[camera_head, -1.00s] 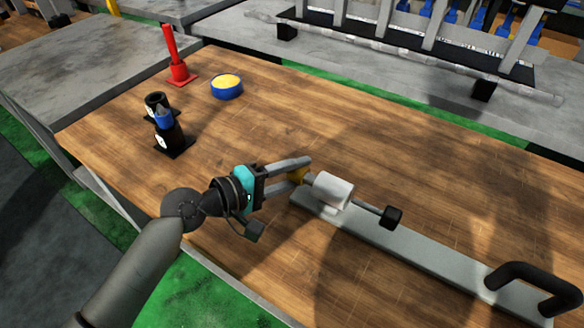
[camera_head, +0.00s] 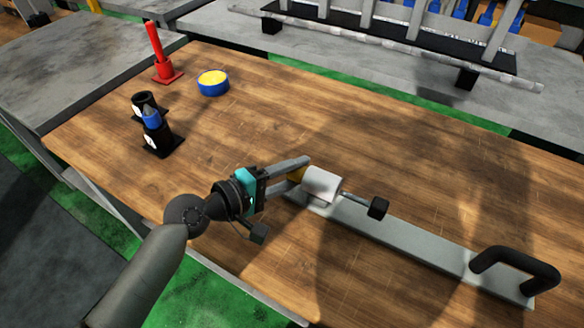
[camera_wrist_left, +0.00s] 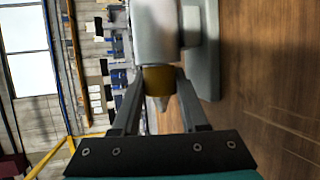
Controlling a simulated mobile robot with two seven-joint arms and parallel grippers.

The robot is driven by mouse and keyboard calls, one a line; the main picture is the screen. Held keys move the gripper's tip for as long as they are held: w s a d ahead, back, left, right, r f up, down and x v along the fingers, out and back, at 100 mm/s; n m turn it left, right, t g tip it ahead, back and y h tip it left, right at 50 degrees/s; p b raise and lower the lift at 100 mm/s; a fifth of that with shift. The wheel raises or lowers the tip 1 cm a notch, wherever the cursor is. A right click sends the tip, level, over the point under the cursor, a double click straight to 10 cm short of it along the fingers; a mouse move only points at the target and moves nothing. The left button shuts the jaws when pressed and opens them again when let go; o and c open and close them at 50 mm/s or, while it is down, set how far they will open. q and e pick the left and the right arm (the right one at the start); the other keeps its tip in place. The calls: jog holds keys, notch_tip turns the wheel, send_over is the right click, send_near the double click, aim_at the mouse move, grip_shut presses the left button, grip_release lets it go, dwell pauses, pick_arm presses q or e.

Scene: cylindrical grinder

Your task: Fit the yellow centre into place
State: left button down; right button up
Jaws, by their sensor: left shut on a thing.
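The yellow centre (camera_head: 295,174) is between the fingers of my left gripper (camera_head: 303,169), at the left end of the light grey cylinder (camera_head: 322,183) on the grey base (camera_head: 400,236). In the left wrist view, its yellow collar (camera_wrist_left: 160,79) lies between the fingertips, right up against the end of the cylinder (camera_wrist_left: 157,35). Its grey conical tip points back toward the gripper body. The part on the cylinder side is hidden, so I cannot tell how deep it sits. My right gripper is not in view.
A rod with a black knob (camera_head: 378,207) sticks out right of the cylinder. A black handle (camera_head: 515,270) stands on the base's right end. A red piece (camera_head: 156,50), a blue-tipped piece (camera_head: 151,119) in black holders and a blue-yellow round thing (camera_head: 213,83) stand back left.

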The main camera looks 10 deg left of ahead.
pick_arm(q)
jog(key=shift+d+r, duration=0.1)
jog(key=shift+d, duration=0.05)
jog(key=shift+c, duration=2.1)
grip_release()
jog(key=shift+s, duration=0.1)
jog(key=shift+o, duration=0.3)
jog(key=shift+f, duration=0.2)
